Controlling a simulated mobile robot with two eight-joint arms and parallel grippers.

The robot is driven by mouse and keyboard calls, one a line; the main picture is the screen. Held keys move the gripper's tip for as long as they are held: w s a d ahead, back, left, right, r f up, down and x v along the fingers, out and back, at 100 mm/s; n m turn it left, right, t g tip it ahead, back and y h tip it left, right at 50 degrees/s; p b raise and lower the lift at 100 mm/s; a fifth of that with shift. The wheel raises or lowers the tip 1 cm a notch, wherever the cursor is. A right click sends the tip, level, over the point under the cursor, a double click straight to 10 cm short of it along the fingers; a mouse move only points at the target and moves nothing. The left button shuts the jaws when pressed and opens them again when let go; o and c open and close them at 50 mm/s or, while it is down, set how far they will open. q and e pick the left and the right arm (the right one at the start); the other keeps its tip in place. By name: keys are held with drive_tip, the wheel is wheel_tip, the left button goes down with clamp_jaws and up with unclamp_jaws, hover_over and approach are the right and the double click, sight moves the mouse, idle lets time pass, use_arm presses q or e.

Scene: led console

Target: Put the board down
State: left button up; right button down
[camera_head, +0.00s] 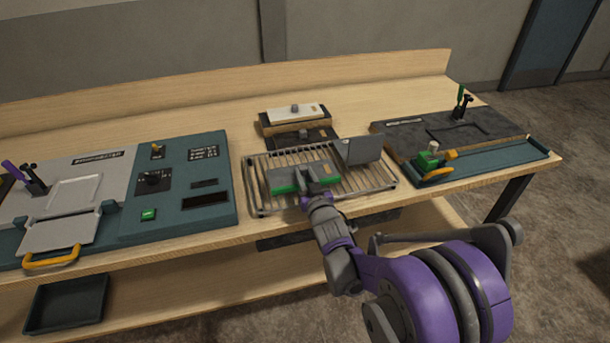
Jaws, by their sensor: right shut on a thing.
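The board (283,176), a flat grey piece with a green front edge, is at the wire rack (262,207) in the middle of the bench. My right gripper (306,182) reaches in from the front and is shut on the board's near edge. The gripper hides part of that edge. I cannot tell whether the board touches the rack's wires or is just above them. My left gripper is not in view.
A grey plate (362,149) stands tilted at the rack's right rear. A teal console (180,222) is to the left. A dark fixture (410,135) and a teal tray (500,164) are to the right. A block with a white top (285,115) sits behind the rack.

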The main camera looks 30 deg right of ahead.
drive_tip(key=shift+f, duration=0.15)
drive_tip(key=c, duration=0.7)
unclamp_jaws()
drive_tip(key=shift+o, duration=0.2)
